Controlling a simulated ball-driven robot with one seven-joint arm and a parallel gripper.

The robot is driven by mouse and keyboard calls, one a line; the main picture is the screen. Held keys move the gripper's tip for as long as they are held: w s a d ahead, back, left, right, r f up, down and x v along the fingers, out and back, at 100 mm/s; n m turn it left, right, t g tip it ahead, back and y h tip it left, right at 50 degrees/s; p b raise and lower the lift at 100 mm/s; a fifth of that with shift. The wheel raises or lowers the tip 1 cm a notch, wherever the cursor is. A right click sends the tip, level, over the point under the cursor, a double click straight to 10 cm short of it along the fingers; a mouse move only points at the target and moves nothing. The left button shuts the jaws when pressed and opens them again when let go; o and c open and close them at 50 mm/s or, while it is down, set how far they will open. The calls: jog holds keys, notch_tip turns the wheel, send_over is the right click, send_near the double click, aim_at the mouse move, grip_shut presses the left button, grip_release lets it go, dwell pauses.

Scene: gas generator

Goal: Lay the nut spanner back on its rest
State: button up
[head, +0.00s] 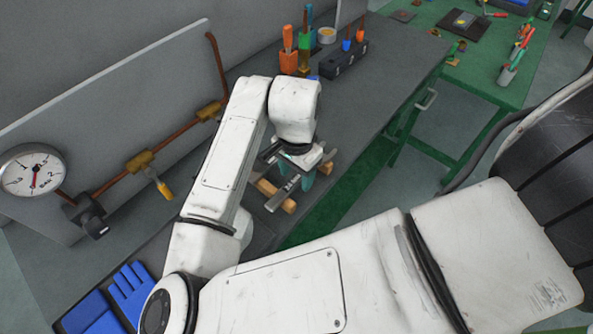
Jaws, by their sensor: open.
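My gripper (297,170) is open, pointing down at the bench, with its teal fingers partly hidden by the wrist. A grey metal spanner (281,196) lies below and around the gripper, running from lower left to upper right. Wooden rest blocks (288,206) show under and beside it, at its near end and to the right. The spanner seems to lie on the blocks, but I cannot tell if it is fully seated. The gripper covers its middle, and whether a finger touches it is unclear.
A pressure gauge (33,172) and copper pipe with brass fittings (140,161) stand at the left by a grey panel. Blue gloves (130,290) lie at lower left. An orange tool holder (289,61) and dark rack (344,60) stand behind. The bench right of the rack is clear.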

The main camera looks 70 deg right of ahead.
jog(key=shift+r, duration=0.1)
notch_tip(320, 180, up, 11)
jog(key=shift+f, duration=0.2)
dwell(0.8)
